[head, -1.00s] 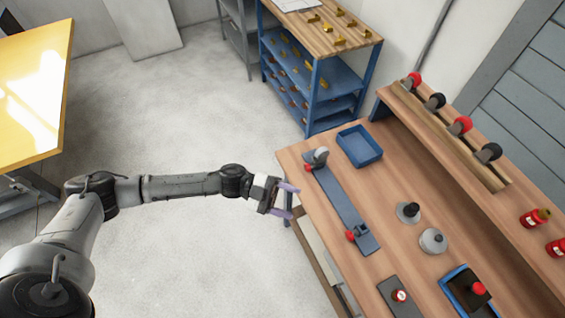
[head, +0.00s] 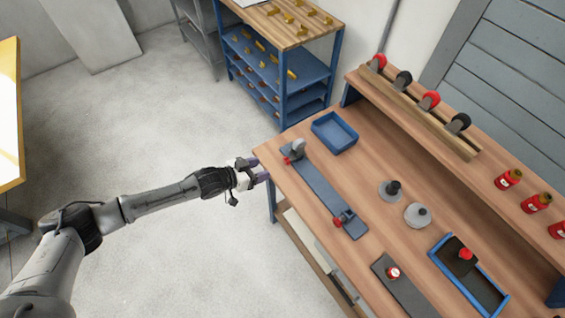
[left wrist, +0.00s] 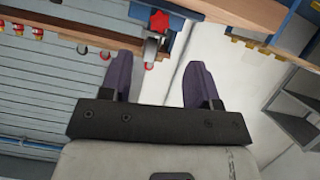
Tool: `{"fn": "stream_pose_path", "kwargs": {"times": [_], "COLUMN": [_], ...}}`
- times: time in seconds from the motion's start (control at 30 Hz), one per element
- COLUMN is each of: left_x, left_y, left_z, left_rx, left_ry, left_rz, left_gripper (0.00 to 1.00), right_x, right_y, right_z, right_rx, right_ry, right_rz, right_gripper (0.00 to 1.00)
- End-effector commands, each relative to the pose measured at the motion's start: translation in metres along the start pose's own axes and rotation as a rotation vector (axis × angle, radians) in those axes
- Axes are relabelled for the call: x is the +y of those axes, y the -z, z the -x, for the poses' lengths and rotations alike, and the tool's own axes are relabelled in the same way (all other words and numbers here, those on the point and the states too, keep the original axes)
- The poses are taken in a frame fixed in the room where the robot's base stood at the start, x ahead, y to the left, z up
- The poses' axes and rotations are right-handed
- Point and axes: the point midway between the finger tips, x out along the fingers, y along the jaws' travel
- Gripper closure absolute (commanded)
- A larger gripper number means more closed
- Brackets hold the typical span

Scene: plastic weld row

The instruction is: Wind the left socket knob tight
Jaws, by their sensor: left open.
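A blue-grey strip (head: 322,188) lies on the wooden bench, with a grey socket at each end. The left socket (head: 298,148), at the far end, has a red knob (head: 287,160) on its side facing my left arm. My left gripper (head: 263,170) is just off the bench's left edge, open and empty, a short way from that knob. In the left wrist view a red star-shaped knob (left wrist: 158,21) shows beyond the gap between the purple fingers (left wrist: 160,75), not touched. The near socket (head: 345,217) has its own red knob (head: 337,223). My right gripper is not in view.
A blue tray (head: 334,132) sits beyond the strip. Grey round pieces (head: 417,215), a dark plate (head: 395,284) and a blue-edged tray (head: 481,286) stand to the right. A raised shelf (head: 415,110) runs along the back. Open floor lies left of the bench.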

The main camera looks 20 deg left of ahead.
Motion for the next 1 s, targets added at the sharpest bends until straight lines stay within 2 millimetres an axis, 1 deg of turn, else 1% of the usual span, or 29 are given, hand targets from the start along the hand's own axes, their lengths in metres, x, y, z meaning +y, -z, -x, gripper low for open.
{"fn": "stream_pose_path", "kwargs": {"times": [0.03, 0.2, 0.4, 0.5, 0.7, 1.0], "left_x": [0.0, 0.001, 0.001, 0.0, 0.0, 0.001], "left_y": [0.0, 0.0, 0.0, 0.0, 0.0, 0.001], "left_z": [-0.012, -0.044, -0.074, -0.084, -0.096, -0.098], "left_rx": [0.003, 0.002, 0.002, 0.002, 0.002, 0.002], "left_ry": [-0.001, -0.001, -0.001, -0.001, 0.0, -0.001], "left_rz": [0.0, -0.002, -0.002, -0.001, -0.002, -0.001], "left_gripper": [0.44, 0.44, 0.44, 0.44, 0.44, 0.44], "right_x": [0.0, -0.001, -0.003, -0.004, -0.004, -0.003], "right_y": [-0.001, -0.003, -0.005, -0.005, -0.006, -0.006], "right_z": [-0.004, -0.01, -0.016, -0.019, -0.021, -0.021], "right_rx": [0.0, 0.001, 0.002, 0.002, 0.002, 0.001], "right_ry": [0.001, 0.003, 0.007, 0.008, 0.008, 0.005], "right_rz": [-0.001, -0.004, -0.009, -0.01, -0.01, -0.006], "right_gripper": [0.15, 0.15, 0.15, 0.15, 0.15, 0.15]}}
